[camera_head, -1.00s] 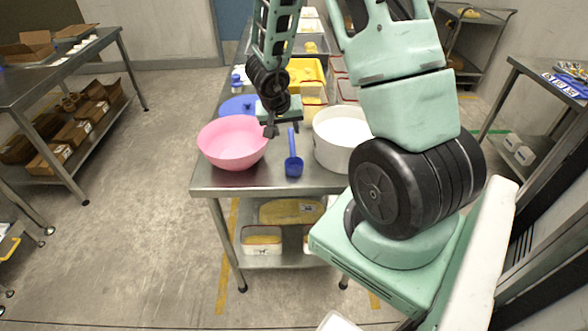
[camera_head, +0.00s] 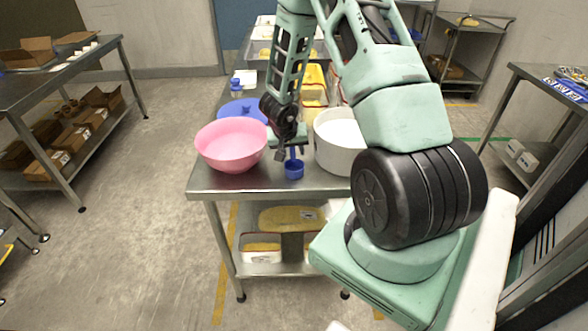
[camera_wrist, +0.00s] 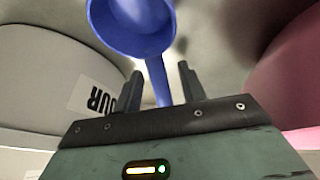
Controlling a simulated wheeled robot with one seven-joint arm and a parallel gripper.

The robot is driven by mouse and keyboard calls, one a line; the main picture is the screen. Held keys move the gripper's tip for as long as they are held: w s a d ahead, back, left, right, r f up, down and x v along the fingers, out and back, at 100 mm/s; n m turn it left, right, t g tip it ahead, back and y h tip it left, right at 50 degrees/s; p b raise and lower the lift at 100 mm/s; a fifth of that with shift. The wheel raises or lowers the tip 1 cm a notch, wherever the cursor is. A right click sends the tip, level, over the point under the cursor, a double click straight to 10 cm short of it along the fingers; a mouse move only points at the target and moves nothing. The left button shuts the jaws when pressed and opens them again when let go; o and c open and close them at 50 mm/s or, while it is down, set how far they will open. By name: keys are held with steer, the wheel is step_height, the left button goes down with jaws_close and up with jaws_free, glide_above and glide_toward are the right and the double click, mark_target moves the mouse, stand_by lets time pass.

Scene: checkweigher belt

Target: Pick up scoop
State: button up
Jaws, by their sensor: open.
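The blue scoop (camera_head: 294,171) lies on the metal table between the pink bowl (camera_head: 231,146) and the white tub (camera_head: 342,142). Its cup faces the front edge, and its handle runs back under my gripper (camera_head: 285,154). In the wrist view the scoop's round cup (camera_wrist: 133,27) is at the top, and its handle passes down between the two fingers of my gripper (camera_wrist: 160,85). The fingers are open, one on each side of the handle, with gaps visible. The handle's far end is hidden by my gripper body.
The pink bowl stands close on the left and the white tub, with a label partly reading "OUR" in the wrist view, close on the right. A blue lid-like disc (camera_head: 241,110) and yellow containers (camera_head: 314,78) lie farther back. The table's front edge (camera_head: 270,190) is near the scoop.

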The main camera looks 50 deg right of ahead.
jaws_close()
